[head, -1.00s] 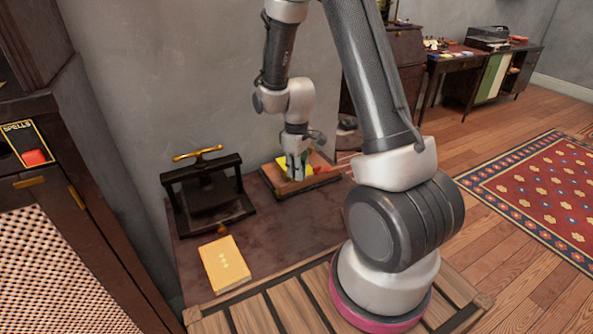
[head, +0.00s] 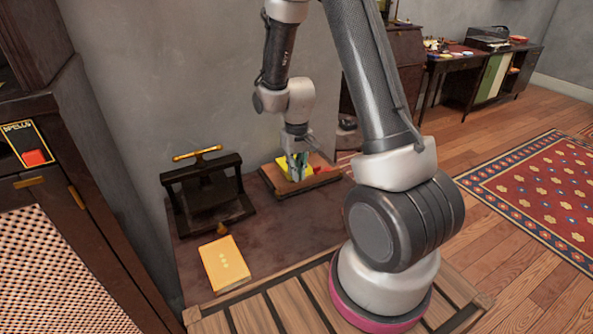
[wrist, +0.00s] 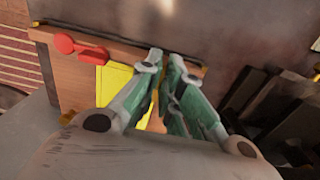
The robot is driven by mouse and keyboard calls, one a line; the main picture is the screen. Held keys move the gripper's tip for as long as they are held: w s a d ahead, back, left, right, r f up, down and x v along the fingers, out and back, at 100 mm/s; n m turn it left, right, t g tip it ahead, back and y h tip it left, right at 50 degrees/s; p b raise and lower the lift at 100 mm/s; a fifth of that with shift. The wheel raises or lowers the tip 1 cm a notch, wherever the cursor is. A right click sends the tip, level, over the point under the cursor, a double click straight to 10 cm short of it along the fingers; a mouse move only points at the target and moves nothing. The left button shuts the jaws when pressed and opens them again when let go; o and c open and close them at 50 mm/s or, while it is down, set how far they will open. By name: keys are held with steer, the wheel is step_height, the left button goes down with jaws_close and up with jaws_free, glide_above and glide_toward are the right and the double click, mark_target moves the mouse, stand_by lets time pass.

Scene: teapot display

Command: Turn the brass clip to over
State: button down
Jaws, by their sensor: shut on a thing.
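A low wooden tray (head: 316,185) sits at the back of the dark table, with a yellow sheet or card (head: 281,166) and a red piece (head: 328,170) on it. In the wrist view the tray (wrist: 74,90), the yellow sheet (wrist: 113,84) and a red knobbed piece (wrist: 80,46) show left of the fingers. My gripper (head: 298,176) points down over the tray. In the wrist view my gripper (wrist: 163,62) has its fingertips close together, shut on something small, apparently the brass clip. The clip itself is mostly hidden by the fingers, and which way it faces cannot be told.
A black press (head: 208,195) with a brass handle (head: 197,153) stands left of the tray, near the wall. A yellow book (head: 225,264) lies at the table's front. A dark cabinet (head: 60,150) stands at far left. Bare table shows between the book and tray.

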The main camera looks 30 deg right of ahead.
stand_by(0.3)
steer(key=c, duration=1.6)
jaws_free()
step_height(320, 180, up, 12)
